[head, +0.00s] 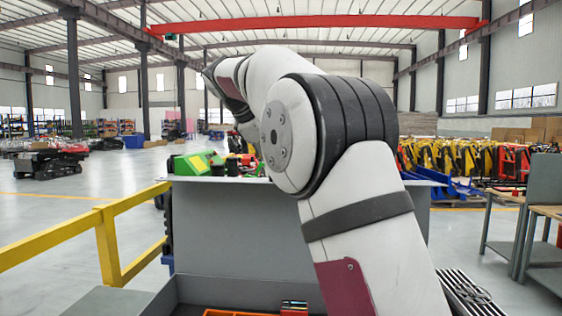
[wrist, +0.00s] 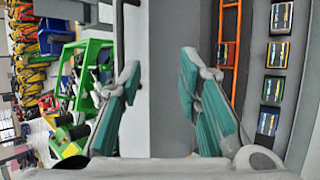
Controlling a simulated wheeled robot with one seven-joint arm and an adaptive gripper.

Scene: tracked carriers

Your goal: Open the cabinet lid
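A grey cabinet-like panel (head: 235,235) with a thin light top edge stands in front of me in the head view, partly covered by my arm. In the wrist view the same grey surface (wrist: 180,25) seems to run between and beyond the fingers, with a pale strip (wrist: 133,60) along its left. I cannot tell which part is the lid, and no handle shows clearly. My gripper (wrist: 159,68) has its two teal-padded fingers spread apart with nothing between them. Whether a finger touches the panel cannot be told. In the head view my arm mostly hides the gripper.
An orange frame (wrist: 229,60) and several dark box-like modules (wrist: 276,55) lie right of the grey surface in the wrist view. A green machine (head: 197,163) is behind the panel. A yellow railing (head: 105,240) stands left, a workbench (head: 540,245) right. Open floor lies at left.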

